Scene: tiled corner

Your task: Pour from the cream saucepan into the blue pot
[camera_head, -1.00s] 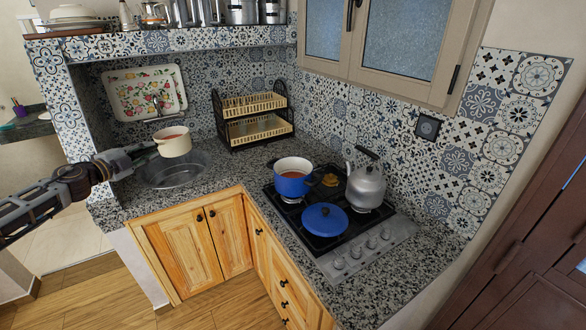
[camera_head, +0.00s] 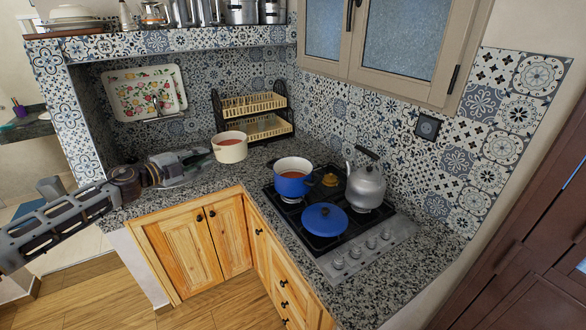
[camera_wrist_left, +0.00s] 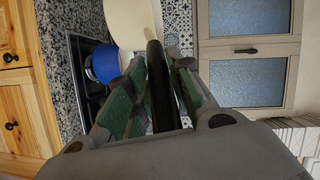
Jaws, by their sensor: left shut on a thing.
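The cream saucepan (camera_head: 231,148) holds a reddish-brown liquid and looks about upright. My left gripper (camera_head: 204,157) is shut on its handle and holds it over the counter, left of the stove. In the left wrist view, the dark handle (camera_wrist_left: 158,85) lies between the fingers and the cream pan wall (camera_wrist_left: 126,22) is beyond them. The blue pot (camera_head: 291,184) stands on the stove to the right of the saucepan, uncovered, with reddish-brown content inside. It also shows in part in the left wrist view (camera_wrist_left: 103,64). My right gripper is not in view.
The gas stove (camera_head: 352,240) also bears a blue lid (camera_head: 325,219) at the front and a grey kettle (camera_head: 366,187) at the right. A black dish rack (camera_head: 257,119) stands behind the saucepan.

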